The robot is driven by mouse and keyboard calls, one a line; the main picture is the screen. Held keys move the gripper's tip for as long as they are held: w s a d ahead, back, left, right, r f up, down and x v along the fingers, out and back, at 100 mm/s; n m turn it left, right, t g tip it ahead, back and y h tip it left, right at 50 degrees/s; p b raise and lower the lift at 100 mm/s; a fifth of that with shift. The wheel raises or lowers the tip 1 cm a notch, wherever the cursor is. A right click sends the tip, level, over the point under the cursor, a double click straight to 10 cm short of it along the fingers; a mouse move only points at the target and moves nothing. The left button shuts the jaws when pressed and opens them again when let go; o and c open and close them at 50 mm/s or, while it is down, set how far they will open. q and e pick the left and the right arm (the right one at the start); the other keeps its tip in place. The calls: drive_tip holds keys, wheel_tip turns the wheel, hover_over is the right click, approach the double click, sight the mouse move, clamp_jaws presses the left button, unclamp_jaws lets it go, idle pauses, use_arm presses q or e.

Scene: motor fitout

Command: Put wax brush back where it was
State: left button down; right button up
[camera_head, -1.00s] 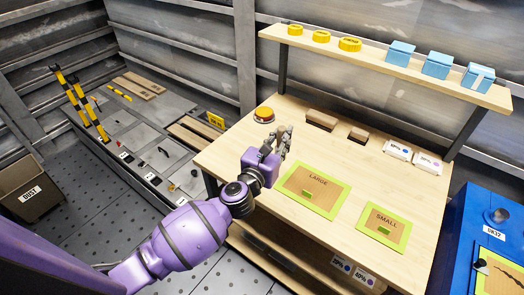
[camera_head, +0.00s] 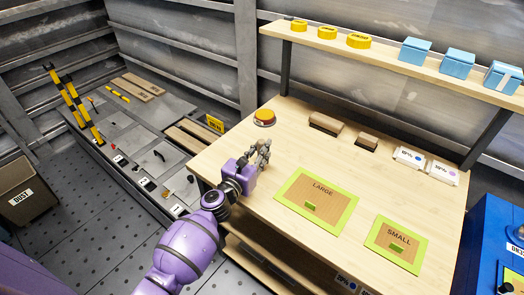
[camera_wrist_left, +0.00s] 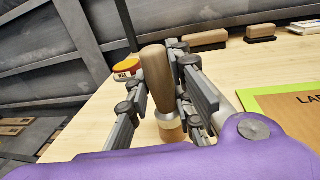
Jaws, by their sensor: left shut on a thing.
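My left gripper (camera_head: 262,150) is over the left end of the wooden table (camera_head: 240,185). In the left wrist view the gripper (camera_wrist_left: 158,100) is shut on the wax brush (camera_wrist_left: 156,80). The brush has a brown wooden handle, a metal collar and a pale lower end, and it appears roughly upright. I cannot tell whether its lower end touches the table. In the head view the brush is mostly hidden by the gripper. My right gripper is not in view.
LARGE (camera_head: 322,188) and SMALL (camera_head: 398,238) panels with green borders lie to the right.

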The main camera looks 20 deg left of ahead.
use_arm(q)
drive_tip(key=shift+r, duration=0.2)
drive_tip(key=shift+f, duration=0.3)
drive_tip(key=c, duration=1.6)
unclamp_jaws()
drive_tip(key=shift+o, duration=0.2)
drive_tip(key=shift+r, duration=0.1)
drive_tip(key=shift+r, duration=0.35)
drive_tip(key=s, duration=0.3)
drive_tip(key=s+a, duration=0.1)
drive_tip(key=s, duration=0.3)
drive_tip(key=s+a, duration=0.1)
drive_tip(key=s, duration=0.2)
drive_tip(key=shift+s+f, duration=0.2)
drive_tip(key=shift+s, duration=0.1)
drive_tip(key=shift+s+a+r, duration=0.1)
drive_tip(key=shift+s, duration=0.5)
